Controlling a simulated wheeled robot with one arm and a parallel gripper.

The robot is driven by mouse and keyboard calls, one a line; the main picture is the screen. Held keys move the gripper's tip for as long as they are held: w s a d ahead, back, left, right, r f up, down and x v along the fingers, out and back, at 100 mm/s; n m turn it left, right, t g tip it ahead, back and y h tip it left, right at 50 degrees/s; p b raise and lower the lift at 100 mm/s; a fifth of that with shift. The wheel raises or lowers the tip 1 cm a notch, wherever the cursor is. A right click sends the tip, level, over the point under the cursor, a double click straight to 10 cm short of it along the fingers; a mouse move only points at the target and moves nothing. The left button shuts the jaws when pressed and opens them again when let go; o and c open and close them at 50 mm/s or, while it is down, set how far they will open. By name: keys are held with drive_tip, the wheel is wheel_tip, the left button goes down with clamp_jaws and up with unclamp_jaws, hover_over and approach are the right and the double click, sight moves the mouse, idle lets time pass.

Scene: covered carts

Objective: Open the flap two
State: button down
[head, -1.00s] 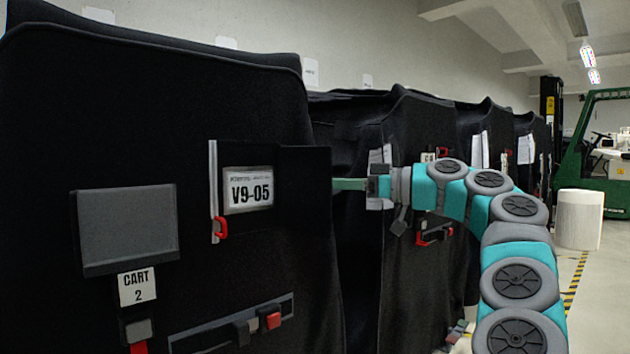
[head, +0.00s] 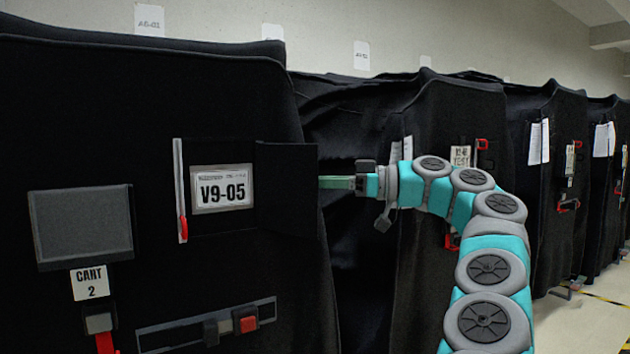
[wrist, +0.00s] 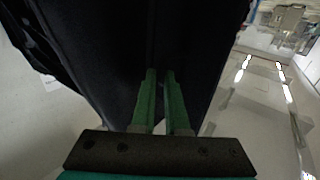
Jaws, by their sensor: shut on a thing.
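The black flap (head: 286,187) on the Cart 2 cover stands swung out to the right in the head view. Beside it, the V9-05 label (head: 222,190) is uncovered on the cover (head: 150,110). A grey strip with a red end (head: 182,200) runs along the label's left side. My gripper (head: 322,182) is at the flap's right edge, its green fingers shut on it. In the wrist view my gripper's two fingers (wrist: 160,74) run close together against dark cloth (wrist: 135,45). The exact grip is too dark to see.
A grey panel (head: 83,225), the Cart 2 tag (head: 90,283) and a buckle strap (head: 207,325) are on the same cover. More black covered carts (head: 455,120) stand to the right, close behind my arm. Open floor (head: 590,320) shows at lower right.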

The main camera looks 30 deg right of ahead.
drive_tip(key=shift+w+f, duration=0.1)
drive_tip(key=shift+w, duration=0.05)
drive_tip(key=c, duration=0.9)
unclamp_jaws()
drive_tip(key=shift+w, duration=0.1)
drive_tip(key=shift+c, duration=0.2)
drive_tip(key=shift+d, duration=0.15)
drive_tip(key=p+v, duration=0.4)
drive_tip(key=v, duration=0.3)
drive_tip(key=shift+s+d+p, duration=0.2)
drive_tip(key=shift+s+p, duration=0.1)
